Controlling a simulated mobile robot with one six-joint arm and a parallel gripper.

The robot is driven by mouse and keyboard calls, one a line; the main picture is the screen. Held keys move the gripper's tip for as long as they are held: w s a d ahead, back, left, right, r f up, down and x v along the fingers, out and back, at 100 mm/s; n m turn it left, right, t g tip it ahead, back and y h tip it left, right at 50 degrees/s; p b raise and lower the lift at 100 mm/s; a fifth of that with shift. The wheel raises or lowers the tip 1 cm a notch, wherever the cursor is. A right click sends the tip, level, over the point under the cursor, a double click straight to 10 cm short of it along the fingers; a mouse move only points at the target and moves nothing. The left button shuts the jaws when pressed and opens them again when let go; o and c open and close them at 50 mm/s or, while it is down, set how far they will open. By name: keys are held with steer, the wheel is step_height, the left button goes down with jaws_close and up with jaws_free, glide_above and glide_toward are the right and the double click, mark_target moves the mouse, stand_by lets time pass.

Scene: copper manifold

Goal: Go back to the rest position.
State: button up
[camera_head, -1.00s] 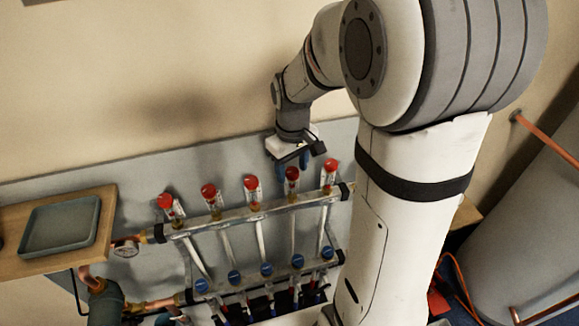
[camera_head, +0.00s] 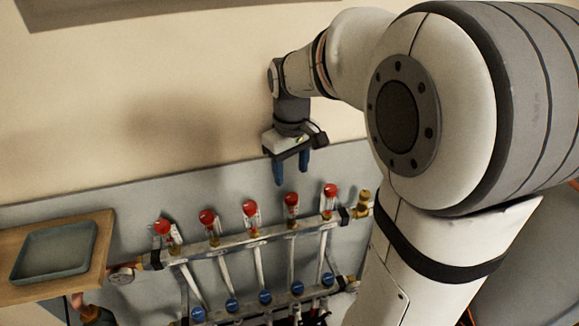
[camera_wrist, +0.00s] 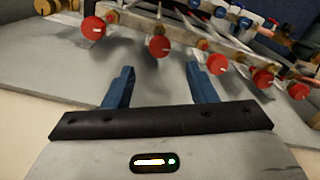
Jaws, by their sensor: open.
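My gripper (camera_head: 291,172) hangs above the manifold, in front of the grey backboard. Its two blue fingers are apart with nothing between them, and they show in the wrist view (camera_wrist: 160,85) too. The copper manifold (camera_head: 250,236) lies below the gripper, with a row of red-capped valves along its upper bar. One red cap (camera_head: 291,198) is just below the fingertips, with a gap between. In the wrist view a red cap (camera_wrist: 159,47) is beyond the fingers, and another red cap (camera_wrist: 217,64) is near the right finger; neither is gripped.
A wooden shelf (camera_head: 20,293) with a grey tray (camera_head: 54,252) is at the left. Blue caps (camera_head: 265,297) line the manifold's lower bar. A brass fitting (camera_head: 364,203) is at the manifold's right end. The wall above the backboard is bare.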

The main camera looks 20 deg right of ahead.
steer(key=s+m+t, duration=0.3)
steer(key=s+m, duration=0.1)
steer(key=s, duration=1)
steer(key=shift+a+r, duration=0.15)
steer(key=shift+a, duration=0.1)
steer(key=shift+s, duration=0.1)
stand_by(4.2)
